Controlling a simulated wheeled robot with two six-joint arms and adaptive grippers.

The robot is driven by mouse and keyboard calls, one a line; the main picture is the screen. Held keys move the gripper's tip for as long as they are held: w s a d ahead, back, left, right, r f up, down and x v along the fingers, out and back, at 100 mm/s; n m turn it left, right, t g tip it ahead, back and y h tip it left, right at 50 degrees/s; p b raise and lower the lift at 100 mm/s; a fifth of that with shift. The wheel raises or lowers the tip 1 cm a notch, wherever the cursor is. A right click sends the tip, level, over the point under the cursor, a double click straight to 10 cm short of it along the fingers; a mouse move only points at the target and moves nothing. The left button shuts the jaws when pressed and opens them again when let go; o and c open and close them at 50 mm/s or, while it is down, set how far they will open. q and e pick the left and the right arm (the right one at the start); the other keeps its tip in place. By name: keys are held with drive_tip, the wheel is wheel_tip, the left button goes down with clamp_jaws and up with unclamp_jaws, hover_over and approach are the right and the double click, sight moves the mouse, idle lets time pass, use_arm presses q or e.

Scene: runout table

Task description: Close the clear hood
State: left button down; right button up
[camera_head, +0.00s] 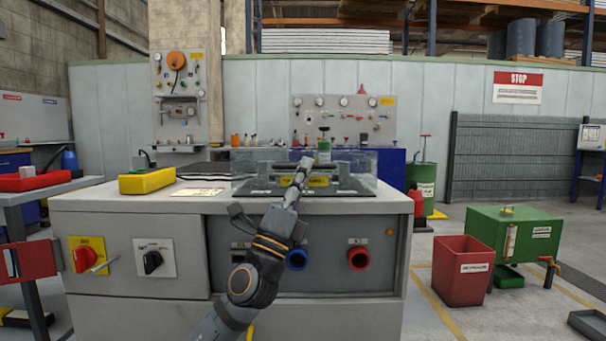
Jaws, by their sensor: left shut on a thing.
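The clear hood (358,168) is a see-through box-like cover on top of the grey runout table (391,205). Its clear panels stand above the dark bed, and I cannot tell exactly how far it is open. My left gripper (303,165) reaches up over the table's front edge to the middle of the hood. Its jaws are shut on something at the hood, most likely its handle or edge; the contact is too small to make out. A yellow label (319,181) shows beside the gripper. My right gripper is not in view.
A yellow box (147,181) and a paper sheet (198,192) lie on the tabletop's left. A red bin (463,270) stands on the floor at right.

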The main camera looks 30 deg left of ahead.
use_arm(q)
drive_tip(key=shift+w+f+b, duration=0.1)
drive_tip(key=shift+f+b, duration=0.55)
drive_tip(key=shift+f, duration=0.45)
drive_tip(key=c, duration=1.7)
unclamp_jaws()
drive_tip(key=shift+f, duration=0.15)
